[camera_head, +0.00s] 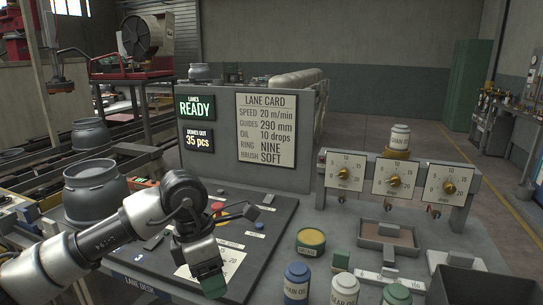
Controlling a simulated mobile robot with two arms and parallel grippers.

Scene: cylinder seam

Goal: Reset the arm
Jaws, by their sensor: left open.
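My left arm comes in from the lower left and bends down over the dark lane desk panel (262,222). Its left gripper (211,284) points down at the panel's front part, in front of a pale card (228,262). A green fingertip part shows; the gap between the fingers is hard to see. I see nothing held in it. My right gripper is not in view.
Buttons and a small lever stand on the panel behind the gripper. A grey pot (95,190) stands left, beside the arm.

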